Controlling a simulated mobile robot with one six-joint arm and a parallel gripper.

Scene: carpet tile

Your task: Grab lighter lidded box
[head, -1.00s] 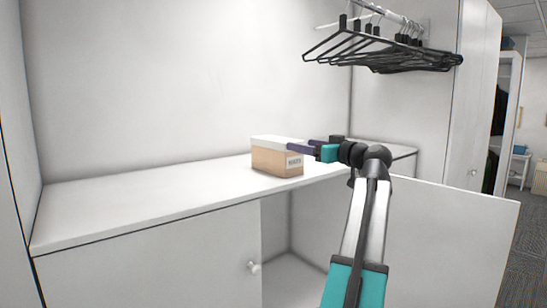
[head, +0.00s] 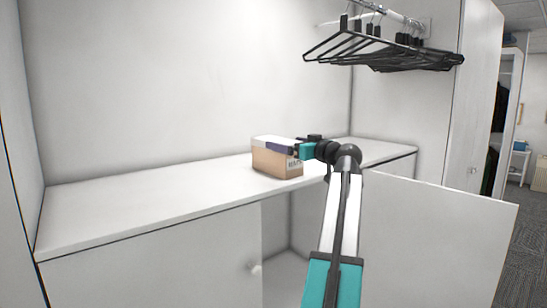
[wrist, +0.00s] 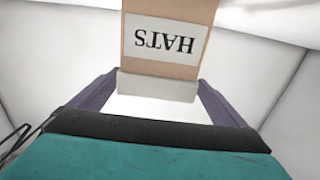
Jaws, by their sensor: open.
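The lidded box (head: 272,162) is light brown cardboard with a white lid and a white label on its end. It stands upright on the white counter (head: 130,197). In the wrist view the box (wrist: 170,62) shows a label reading "HATS", upside down, and its pale lid edge lies between my fingers. My gripper (head: 280,147) reaches in from the right at lid height. In the wrist view the open fingers of my gripper (wrist: 158,95) lie on either side of the box's end, apparently with gaps. Contact on the far side is hidden in the head view.
Black hangers (head: 385,50) hang on a rail above and to the right. A cupboard door (head: 435,235) stands open below the counter at the right, beside an open cupboard space. The counter left of the box is bare. Walls close in the back and left.

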